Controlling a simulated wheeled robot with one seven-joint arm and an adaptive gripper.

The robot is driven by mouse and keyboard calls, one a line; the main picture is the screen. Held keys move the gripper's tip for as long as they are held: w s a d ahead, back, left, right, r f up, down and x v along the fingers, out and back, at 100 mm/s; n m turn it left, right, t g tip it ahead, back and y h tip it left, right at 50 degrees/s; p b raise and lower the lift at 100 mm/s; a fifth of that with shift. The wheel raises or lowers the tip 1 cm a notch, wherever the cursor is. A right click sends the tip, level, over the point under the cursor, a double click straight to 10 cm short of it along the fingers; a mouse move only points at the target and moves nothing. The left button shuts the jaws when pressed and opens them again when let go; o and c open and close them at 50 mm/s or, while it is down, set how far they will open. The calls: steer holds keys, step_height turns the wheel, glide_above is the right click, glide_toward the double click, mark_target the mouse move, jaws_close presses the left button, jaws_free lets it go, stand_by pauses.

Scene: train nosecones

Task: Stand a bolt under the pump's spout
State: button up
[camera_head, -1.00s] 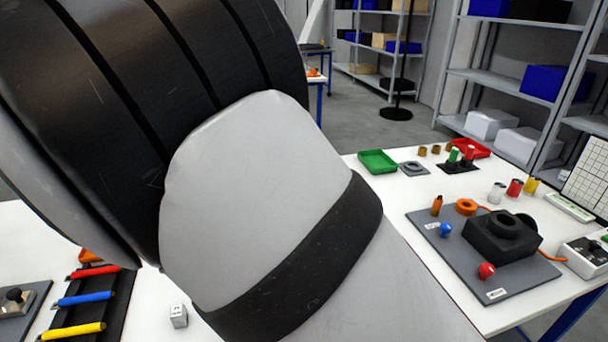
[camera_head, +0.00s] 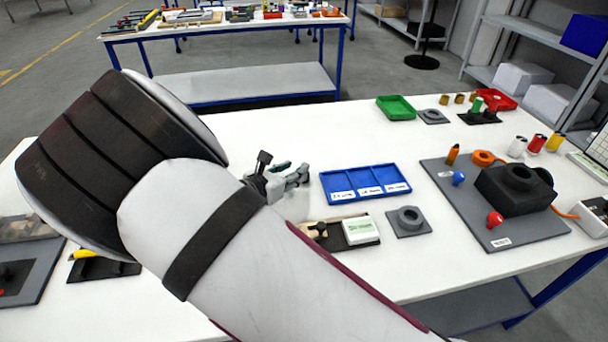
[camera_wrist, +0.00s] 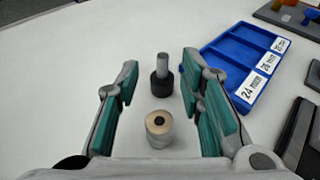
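In the wrist view, a bolt (camera_wrist: 162,84) stands upright on its dark head with its grey shank up. A short grey cylinder (camera_wrist: 158,129) with a beige top and a dark centre stands nearer. My gripper (camera_wrist: 160,76) is open, with teal pads left and right of these two pieces; neither pad visibly touches them. In the head view my gripper (camera_head: 287,172) is low over the table, left of the blue tray, and my arm hides part of that area. I cannot identify the pump or its spout for certain.
A blue three-compartment tray (camera_head: 362,166) with labels lies right of my gripper. Closer are a board with a white box (camera_head: 360,229) and a grey ring plate (camera_head: 408,221). A grey mat (camera_head: 486,230) holds a black fixture (camera_head: 515,190). A green tray (camera_head: 396,107) lies farther back.

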steer(key=shift+x, duration=2.65)
steer(key=shift+s+d, duration=0.1)
steer(key=shift+d, duration=0.05)
jaws_close()
